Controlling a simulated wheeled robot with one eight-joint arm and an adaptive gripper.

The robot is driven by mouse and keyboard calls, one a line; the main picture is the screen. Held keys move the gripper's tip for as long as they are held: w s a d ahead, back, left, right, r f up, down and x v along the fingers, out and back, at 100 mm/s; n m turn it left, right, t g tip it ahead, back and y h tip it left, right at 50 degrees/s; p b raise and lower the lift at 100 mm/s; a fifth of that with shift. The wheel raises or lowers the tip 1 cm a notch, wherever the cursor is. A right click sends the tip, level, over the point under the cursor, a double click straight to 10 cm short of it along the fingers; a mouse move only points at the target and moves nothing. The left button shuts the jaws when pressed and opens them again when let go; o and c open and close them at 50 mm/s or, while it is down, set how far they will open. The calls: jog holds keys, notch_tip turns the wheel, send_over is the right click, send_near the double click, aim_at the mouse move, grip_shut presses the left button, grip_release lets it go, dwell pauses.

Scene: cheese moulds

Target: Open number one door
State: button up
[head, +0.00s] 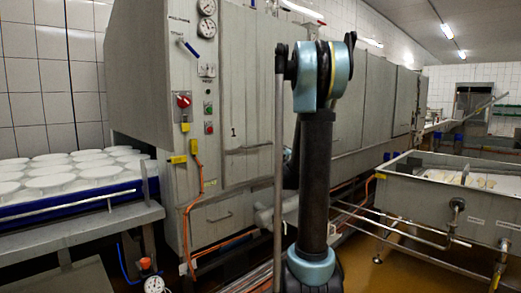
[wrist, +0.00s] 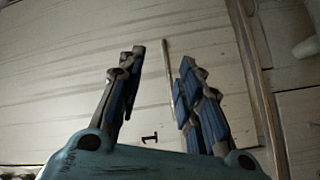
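The number one door (head: 237,105) is a closed grey metal panel with a black "1" on it, left of my arm in the head view. Its horizontal handle (head: 248,149) sits below the number. In the wrist view the door (wrist: 60,90) fills most of the picture, with the "1" near my gripper's base. My gripper (wrist: 161,58) is open and faces the door. The thin handle (wrist: 170,80) appears between its two fingers, nearer the right one. I cannot tell how far it is in depth. In the head view my arm hides the gripper.
A control panel with a red switch (head: 183,101) and gauges is left of the door. A blue-edged table (head: 75,203) with white moulds stands far left. A steel vat (head: 440,201) with pipes stands right. Orange hoses run low along the cabinet.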

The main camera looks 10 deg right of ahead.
aim_at(261, 145)
jog(key=w+a+n+y, duration=0.2)
jog(key=w+a, duration=0.1)
jog(key=w, duration=0.5)
jog(key=w+a+n+y, duration=0.2)
jog(key=w+a+n, duration=0.1)
jog(key=w, duration=0.4)
jog(key=w+a+n+t+y, duration=0.1)
jog(key=w+a+n+y, duration=0.1)
jog(key=w, duration=0.6)
jog(key=shift+w+a+n, duration=0.3)
jog(key=shift+a+n, duration=0.2)
jog(key=shift+c, duration=0.6)
jog(key=shift+r, duration=0.1)
grip_shut()
